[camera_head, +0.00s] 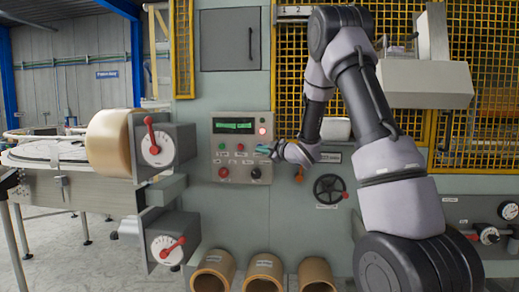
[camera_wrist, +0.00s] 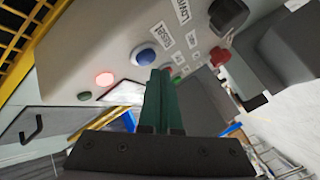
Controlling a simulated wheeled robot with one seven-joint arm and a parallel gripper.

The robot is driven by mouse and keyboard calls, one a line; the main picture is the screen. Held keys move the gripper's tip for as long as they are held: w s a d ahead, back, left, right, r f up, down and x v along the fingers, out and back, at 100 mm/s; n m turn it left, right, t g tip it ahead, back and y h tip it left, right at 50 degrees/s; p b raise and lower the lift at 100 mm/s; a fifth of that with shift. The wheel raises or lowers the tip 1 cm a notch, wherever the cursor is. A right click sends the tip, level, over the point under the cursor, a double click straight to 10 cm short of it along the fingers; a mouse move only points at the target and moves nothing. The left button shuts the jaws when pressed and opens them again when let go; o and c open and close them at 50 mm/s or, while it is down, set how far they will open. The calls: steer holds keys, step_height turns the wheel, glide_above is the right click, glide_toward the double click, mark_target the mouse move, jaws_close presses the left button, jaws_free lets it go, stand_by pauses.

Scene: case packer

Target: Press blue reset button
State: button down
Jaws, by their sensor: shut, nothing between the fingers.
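The blue button (camera_wrist: 145,56) sits in a pale ring on the control panel (camera_head: 216,160), beside a label that seems to read RESET. In the head view, my gripper covers the spot where it appears to sit. My gripper (camera_head: 262,150) is shut and empty, in front of the panel's right side. In the wrist view, the green fingers of my gripper (camera_wrist: 160,74) are together, with their tips just below and right of the blue button. I cannot tell whether they touch the panel.
A lit red lamp (camera_wrist: 104,79), a red knob (camera_wrist: 219,57) and a black knob (camera_wrist: 228,14) surround the blue button. A green display (camera_head: 233,126) is above. A handwheel (camera_head: 329,189) is to the right, and a film roll (camera_head: 108,143) to the left.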

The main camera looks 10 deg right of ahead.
steer(key=shift+w, duration=0.1)
stand_by(0.7)
steer(key=shift+w+d, duration=0.15)
steer(key=shift+w, duration=0.15)
steer(key=shift+w+d, duration=0.1)
steer(key=shift+w, duration=0.35)
stand_by(0.6)
steer(key=shift+s, duration=0.1)
steer(key=shift+s+a, duration=0.25)
steer(key=shift+s, duration=0.5)
steer(key=shift+s+a, duration=0.25)
steer(key=shift+s, duration=0.55)
steer(key=shift+s+a, duration=0.25)
steer(key=shift+s, duration=0.55)
steer(key=shift+s+a, duration=0.25)
steer(key=shift+s, duration=0.55)
steer(key=shift+r, duration=0.1)
